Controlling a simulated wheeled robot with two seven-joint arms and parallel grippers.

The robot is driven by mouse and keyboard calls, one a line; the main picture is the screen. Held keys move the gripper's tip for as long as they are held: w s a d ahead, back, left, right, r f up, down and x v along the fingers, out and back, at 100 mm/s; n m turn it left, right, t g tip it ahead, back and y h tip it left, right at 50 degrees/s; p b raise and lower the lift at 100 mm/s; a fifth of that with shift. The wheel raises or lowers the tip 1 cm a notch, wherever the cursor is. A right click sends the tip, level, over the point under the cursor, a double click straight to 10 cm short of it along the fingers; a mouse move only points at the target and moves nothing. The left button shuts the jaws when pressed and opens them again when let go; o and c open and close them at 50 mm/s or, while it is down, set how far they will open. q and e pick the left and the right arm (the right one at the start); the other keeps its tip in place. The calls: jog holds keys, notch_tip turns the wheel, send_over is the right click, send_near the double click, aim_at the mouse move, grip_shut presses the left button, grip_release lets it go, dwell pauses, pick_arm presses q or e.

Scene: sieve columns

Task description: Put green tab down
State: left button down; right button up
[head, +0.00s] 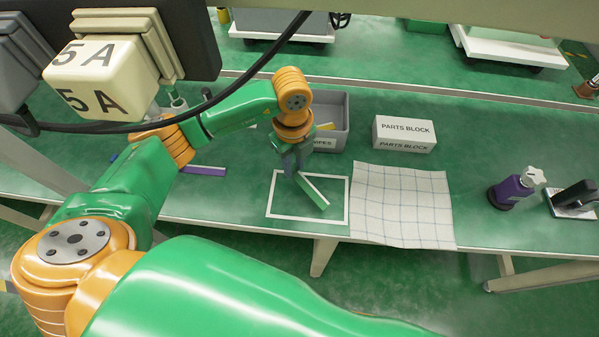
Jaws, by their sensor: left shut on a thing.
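The green tab (313,192) is a flat bar with a pale top face and a green side. It slants over the white rectangular outline (346,205) on the green table. My left gripper (294,171) points down and is shut on its upper left end. I cannot tell whether the tab touches the table. The fingertips are small and partly hidden by the wrist. My right gripper is not in view.
A grey bin (341,138) stands behind the outline, with a white PARTS BLOCK box (405,133) to its right. A checked cloth (402,205) lies right of the outline. A purple bar (204,170) lies left.

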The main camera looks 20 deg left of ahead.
aim_at(295, 172)
pick_arm(q)
notch_tip(295, 172, down, 4)
jog(key=shift+d+r, duration=0.1)
jog(key=shift+r, duration=0.1)
jog(key=shift+f, duration=0.15)
jog(key=c, duration=0.7)
grip_release()
jog(key=shift+r, duration=0.4)
notch_tip(295, 172, up, 12)
jog(key=shift+f+b, duration=0.15)
jog(key=shift+b, duration=0.25)
jog(key=shift+f, duration=0.1)
